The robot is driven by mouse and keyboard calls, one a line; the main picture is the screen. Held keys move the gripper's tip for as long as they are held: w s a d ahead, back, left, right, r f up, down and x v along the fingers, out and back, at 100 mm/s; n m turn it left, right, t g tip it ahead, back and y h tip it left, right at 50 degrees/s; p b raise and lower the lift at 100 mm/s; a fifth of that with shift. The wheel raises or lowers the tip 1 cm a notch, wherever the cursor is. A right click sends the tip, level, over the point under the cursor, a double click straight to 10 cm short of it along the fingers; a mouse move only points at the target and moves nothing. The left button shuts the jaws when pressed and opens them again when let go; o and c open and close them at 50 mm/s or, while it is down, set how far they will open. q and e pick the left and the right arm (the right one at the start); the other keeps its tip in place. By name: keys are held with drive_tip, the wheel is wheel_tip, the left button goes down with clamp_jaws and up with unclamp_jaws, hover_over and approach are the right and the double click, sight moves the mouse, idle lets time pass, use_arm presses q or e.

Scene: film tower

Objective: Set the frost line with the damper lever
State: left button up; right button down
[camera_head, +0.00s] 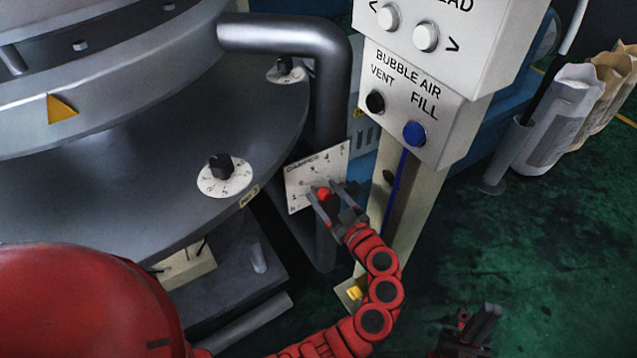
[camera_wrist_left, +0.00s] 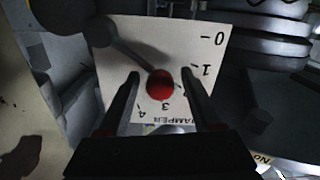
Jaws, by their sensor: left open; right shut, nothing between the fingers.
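The damper plate (camera_head: 302,172), a white scale with numbers, sits on the dark pipe, left of the control post. The damper lever's red knob (camera_head: 323,194) lies in front of the plate. In the left wrist view, the plate (camera_wrist_left: 185,38) appears upside down and the lever arm (camera_wrist_left: 130,48) runs to the red knob (camera_wrist_left: 160,85), close to the 3 mark. The knob hides part of the scale. My left gripper (camera_head: 336,196) is open, with one finger on either side of the knob, without visible contact. My right gripper (camera_head: 480,322) is shut and empty, low over the floor.
The control box (camera_head: 430,105) with vent and fill buttons stands just right of the plate. A dial (camera_head: 224,175) sits on the round grey platform at left. White sacks (camera_head: 560,115) stand at the upper right. The green floor (camera_head: 530,250) at right is clear.

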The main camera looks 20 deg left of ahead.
use_arm(q)
clamp_jaws()
idle(0.4)
drive_tip(key=shift+f, duration=0.15)
idle(1.0)
